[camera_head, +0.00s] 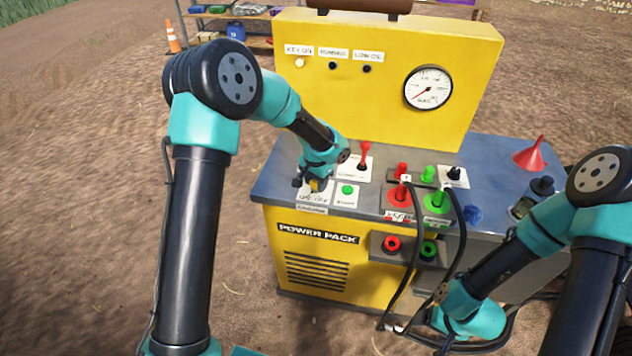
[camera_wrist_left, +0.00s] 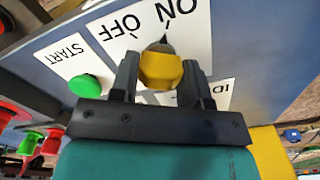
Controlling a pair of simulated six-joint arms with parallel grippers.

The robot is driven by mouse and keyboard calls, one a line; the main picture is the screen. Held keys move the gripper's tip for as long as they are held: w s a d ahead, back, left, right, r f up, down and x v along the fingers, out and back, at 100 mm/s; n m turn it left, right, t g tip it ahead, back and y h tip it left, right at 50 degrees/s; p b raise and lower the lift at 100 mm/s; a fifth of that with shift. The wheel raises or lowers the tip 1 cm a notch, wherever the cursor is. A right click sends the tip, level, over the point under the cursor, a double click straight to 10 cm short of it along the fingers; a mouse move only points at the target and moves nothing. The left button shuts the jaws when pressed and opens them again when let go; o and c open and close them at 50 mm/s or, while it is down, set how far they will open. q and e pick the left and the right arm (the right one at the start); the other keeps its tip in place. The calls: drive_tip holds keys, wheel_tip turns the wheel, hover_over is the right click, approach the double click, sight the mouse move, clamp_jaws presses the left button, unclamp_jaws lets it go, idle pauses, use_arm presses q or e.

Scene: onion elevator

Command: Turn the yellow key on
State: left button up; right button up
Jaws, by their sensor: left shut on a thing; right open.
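The yellow key (camera_wrist_left: 160,71) sits on the white ON/OFF label plate (camera_wrist_left: 121,31) on the power pack's top. My left gripper (camera_wrist_left: 162,72) is shut on the key, with one dark finger on each side of it. In the head view, a bit of the yellow key (camera_head: 314,185) shows under my left gripper (camera_head: 318,182). The KEY ON lamp (camera_head: 299,62) looks pale and bright.
A green START button (camera_head: 347,189) is close beside the key. A red lever (camera_head: 365,152) stands behind it. Red and green plugs with black cables (camera_head: 416,245) are to the right. A red funnel (camera_head: 530,153) stands at the far right. The yellow panel (camera_head: 390,45) rises behind.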

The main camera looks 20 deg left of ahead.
idle(0.5)
use_arm(q)
drive_tip(key=o, duration=0.9)
drive_tip(key=shift+r, duration=0.15)
wheel_tip(320, 180, up, 17)
drive_tip(key=shift+r, duration=0.1)
